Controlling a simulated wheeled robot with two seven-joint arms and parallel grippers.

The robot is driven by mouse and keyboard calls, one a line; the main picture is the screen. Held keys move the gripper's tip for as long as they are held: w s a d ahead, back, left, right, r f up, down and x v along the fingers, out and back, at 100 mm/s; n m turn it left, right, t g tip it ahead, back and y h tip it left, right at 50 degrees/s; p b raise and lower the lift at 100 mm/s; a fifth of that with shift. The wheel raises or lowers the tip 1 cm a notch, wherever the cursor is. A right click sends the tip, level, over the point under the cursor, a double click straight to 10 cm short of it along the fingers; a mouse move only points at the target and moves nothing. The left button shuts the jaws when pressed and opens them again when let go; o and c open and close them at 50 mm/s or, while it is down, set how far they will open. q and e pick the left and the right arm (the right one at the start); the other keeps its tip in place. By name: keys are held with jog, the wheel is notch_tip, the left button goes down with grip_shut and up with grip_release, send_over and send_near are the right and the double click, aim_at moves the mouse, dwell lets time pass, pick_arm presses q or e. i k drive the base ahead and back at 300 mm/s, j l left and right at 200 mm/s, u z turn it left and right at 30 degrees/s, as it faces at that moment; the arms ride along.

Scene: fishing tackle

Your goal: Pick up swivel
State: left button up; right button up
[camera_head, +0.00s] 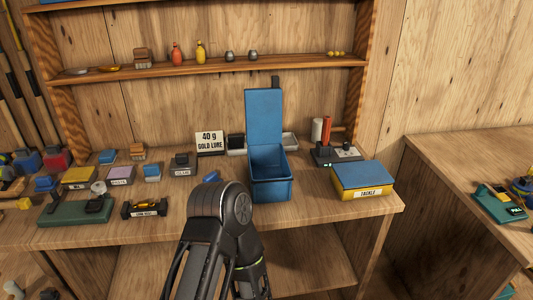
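I cannot pick out a swivel for certain; the small tackle pieces are too small to tell apart. A dark arm of mine rises from the bottom middle and covers part of the bench front. Neither gripper shows, so I cannot see whether they hold anything. An open blue box (271,190) with its lid raised stands on the bench (310,208) just right of the arm. A small blue piece (211,176) lies at the arm's left edge.
A yellow and blue tackle box (362,180) sits at the bench's right. Several small labelled boxes and a green device (75,211) stand at the left. A "40 g gold lure" sign (210,143) stands behind. An upper shelf (200,67) holds lures and bottles.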

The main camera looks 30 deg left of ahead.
aim_at(142, 204)
jog(key=u, duration=1.9)
jog(key=j+z, duration=0.1)
